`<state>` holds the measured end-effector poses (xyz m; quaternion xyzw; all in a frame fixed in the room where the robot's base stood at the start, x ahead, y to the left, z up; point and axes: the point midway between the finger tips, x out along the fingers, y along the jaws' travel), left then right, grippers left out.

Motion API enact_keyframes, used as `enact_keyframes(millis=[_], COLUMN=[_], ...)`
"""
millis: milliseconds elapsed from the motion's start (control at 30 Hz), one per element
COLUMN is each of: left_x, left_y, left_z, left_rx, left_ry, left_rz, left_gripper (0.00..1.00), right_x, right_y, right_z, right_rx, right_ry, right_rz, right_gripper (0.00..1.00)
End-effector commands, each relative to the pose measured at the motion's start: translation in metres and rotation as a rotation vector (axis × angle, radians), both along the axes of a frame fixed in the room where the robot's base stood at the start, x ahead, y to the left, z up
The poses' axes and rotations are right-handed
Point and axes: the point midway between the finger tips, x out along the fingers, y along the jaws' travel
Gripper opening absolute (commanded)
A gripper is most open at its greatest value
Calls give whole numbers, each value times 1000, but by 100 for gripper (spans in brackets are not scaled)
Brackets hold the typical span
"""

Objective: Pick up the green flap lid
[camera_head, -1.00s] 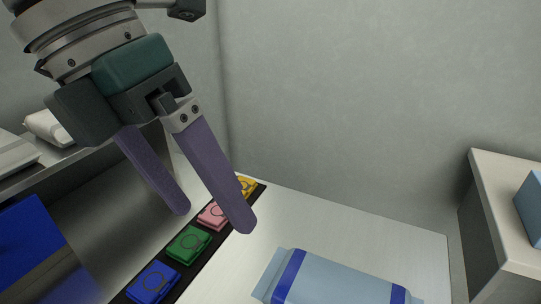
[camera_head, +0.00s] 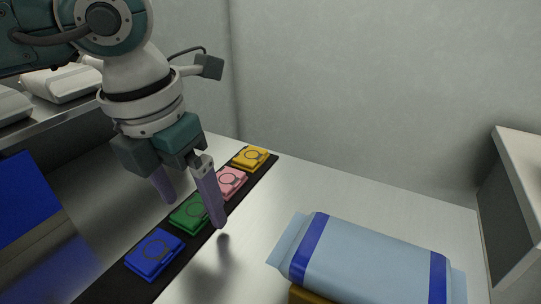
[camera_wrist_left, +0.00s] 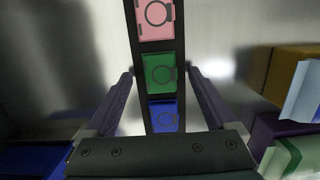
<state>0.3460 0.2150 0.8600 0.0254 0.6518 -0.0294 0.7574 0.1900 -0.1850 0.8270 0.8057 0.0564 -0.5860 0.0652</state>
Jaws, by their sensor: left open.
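The green flap lid (camera_head: 190,213) lies on a black strip, between a blue lid (camera_head: 155,254) and a pink lid (camera_head: 231,182). It has a ring mark on top. In the left wrist view the green lid (camera_wrist_left: 159,73) sits centrally, beyond and between the fingers. My left gripper (camera_head: 193,213) is open and empty, its fingers pointing down around the green lid's place on the strip. One finger partly covers the lid's right edge. My left gripper also shows in the left wrist view (camera_wrist_left: 160,75). My right gripper is not in view.
A yellow lid (camera_head: 250,157) lies at the strip's far end. A light-blue wrapped pack (camera_head: 366,262) with dark blue bands rests on a brown item at front right. A blue panel (camera_head: 32,215) stands at left.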

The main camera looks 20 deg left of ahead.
Motion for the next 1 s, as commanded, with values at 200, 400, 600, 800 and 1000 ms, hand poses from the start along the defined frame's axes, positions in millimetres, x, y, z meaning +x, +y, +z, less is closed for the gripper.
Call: enact_keyframes(millis=[200, 400, 600, 800, 1000], left_x=[0, 0, 0, 0, 0], left_y=[0, 0, 0, 0, 0], left_z=[-4, -3, -3, -3, -3], left_rx=[0, 0, 0, 0, 0], left_ry=[0, 0, 0, -1, 0], left_rz=[-1, -1, -1, 0, 0], left_gripper=[90, 73, 51, 28, 6], right_x=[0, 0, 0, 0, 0], right_y=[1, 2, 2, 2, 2], right_z=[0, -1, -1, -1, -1], right_rx=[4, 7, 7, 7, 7], right_ry=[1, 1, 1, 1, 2], right_rz=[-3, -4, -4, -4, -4], right_gripper=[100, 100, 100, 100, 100])
